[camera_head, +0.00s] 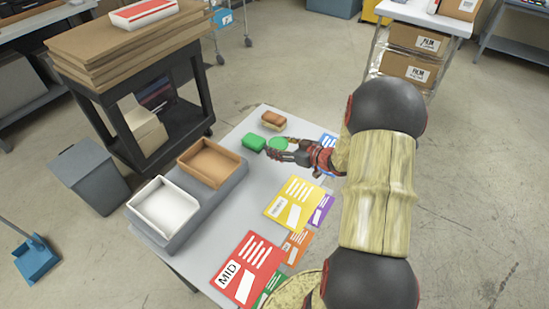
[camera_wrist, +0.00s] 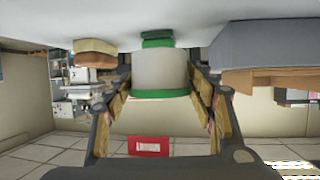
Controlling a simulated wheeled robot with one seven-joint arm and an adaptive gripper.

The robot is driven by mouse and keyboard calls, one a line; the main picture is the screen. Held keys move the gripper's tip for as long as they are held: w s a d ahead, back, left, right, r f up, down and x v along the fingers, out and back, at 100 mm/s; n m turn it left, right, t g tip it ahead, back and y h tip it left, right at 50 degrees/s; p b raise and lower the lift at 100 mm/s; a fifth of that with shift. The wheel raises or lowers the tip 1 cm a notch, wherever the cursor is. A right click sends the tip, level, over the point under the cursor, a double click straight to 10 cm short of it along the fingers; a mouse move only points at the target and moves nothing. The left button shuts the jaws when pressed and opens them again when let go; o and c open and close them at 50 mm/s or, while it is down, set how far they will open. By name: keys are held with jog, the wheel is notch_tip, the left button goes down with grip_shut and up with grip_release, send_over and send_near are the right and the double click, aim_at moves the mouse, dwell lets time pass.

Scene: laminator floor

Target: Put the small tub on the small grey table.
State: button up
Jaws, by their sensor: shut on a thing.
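The small tub (camera_head: 278,144) shows mainly as a round green lid in the head view. In the wrist view the tub (camera_wrist: 160,70) has a whitish body and a green lid, and it appears upside down between the fingers. My gripper (camera_head: 284,152) is shut on the tub's sides; it also shows in the wrist view (camera_wrist: 160,88). The tub is over the far part of the light grey table (camera_head: 228,222). I cannot tell whether its base touches the tabletop.
A green block (camera_head: 254,142) is just left of the tub, with a brown-and-tan block (camera_head: 273,120) behind. Coloured cards, including a red one (camera_head: 246,267), lie nearer. A black cart (camera_head: 150,90) stands left.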

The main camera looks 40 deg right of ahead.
jog(key=shift+w+a+f, duration=0.3)
jog(key=shift+w+f, duration=0.3)
jog(key=shift+f, duration=0.15)
jog(key=shift+w+f+b, duration=0.15)
jog(key=shift+f+b, duration=0.5)
jog(key=shift+f, duration=0.25)
jog(key=shift+w+f+b, duration=0.15)
jog(key=shift+f+b, duration=0.45)
jog(key=shift+f, duration=0.3)
jog(key=shift+f, duration=0.15)
jog(key=o, duration=1.2)
